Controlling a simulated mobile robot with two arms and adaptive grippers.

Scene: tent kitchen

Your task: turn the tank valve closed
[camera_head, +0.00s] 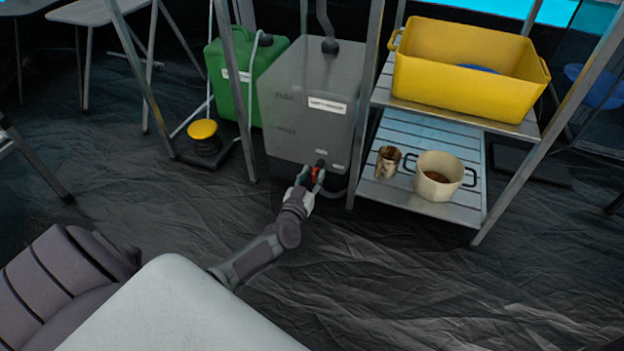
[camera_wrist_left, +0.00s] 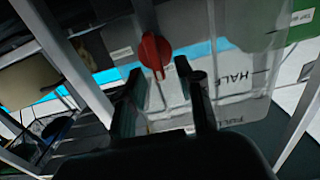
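The grey see-through tank (camera_head: 305,110) stands on the floor at the middle of the head view. Its red valve handle (camera_head: 315,174) is low on the front and partly hidden by my left gripper (camera_head: 309,180). In the left wrist view the red handle (camera_wrist_left: 153,50) shows clearly, with its lower end near the gap between the fingertips of my left gripper (camera_wrist_left: 160,70). The fingers are apart, one on each side, with visible gaps to the handle. I cannot tell how deep the handle sits between them. My right gripper is not in view.
A metal shelf (camera_head: 432,125) stands right of the tank, with a yellow bin (camera_head: 465,85) on top and a pot (camera_head: 438,178) and tin (camera_head: 388,162) below. A green canister (camera_head: 232,90) and yellow-topped foot pump (camera_head: 203,130) are left. The front floor is clear.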

